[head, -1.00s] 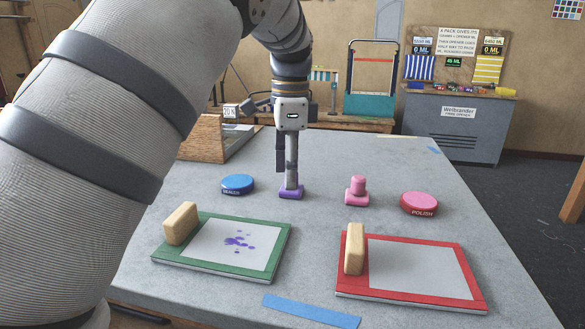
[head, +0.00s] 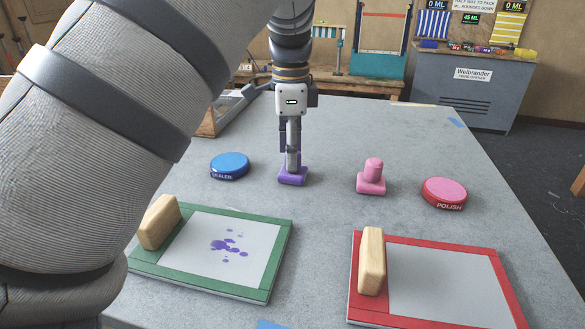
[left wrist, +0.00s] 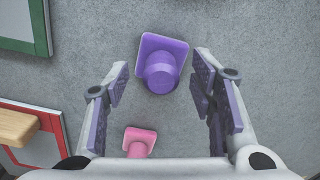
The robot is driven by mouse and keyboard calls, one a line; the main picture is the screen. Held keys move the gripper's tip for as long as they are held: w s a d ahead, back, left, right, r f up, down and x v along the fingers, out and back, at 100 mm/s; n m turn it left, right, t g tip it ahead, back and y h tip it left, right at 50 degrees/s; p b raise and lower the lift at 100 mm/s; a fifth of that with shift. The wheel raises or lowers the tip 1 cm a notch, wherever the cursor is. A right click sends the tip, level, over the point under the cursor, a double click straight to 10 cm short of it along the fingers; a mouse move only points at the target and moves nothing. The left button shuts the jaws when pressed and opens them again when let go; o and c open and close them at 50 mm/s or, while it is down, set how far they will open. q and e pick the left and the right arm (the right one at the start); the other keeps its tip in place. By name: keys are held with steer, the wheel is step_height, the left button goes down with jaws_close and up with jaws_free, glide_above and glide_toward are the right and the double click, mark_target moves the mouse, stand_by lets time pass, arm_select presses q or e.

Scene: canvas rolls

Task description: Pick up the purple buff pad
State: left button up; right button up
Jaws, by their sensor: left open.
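The purple buff pad (head: 292,177) stands upright on the grey table, with a flat base and a rounded knob. My left gripper (head: 291,150) points down at it in the head view and partly hides its knob. In the left wrist view the pad (left wrist: 162,62) lies ahead of the gap between the open fingers (left wrist: 163,95), apart from both, and nothing is held. A pink buff pad (head: 371,177) stands to its right; it also shows in the left wrist view (left wrist: 139,142). My right gripper is not in view.
A blue sealer disc (head: 230,163) and a pink polish disc (head: 444,190) lie on either side. In front are a green-framed board (head: 205,281) with purple spots and a red-framed board (head: 430,318), each with a wooden block. The table behind the pads is mostly clear.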

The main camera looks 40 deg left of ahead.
arm_select(q)
step_height(320, 180, down, 2)
steer(key=shift+f, duration=0.2)
jaws_close()
steer(key=shift+r, duration=0.15)
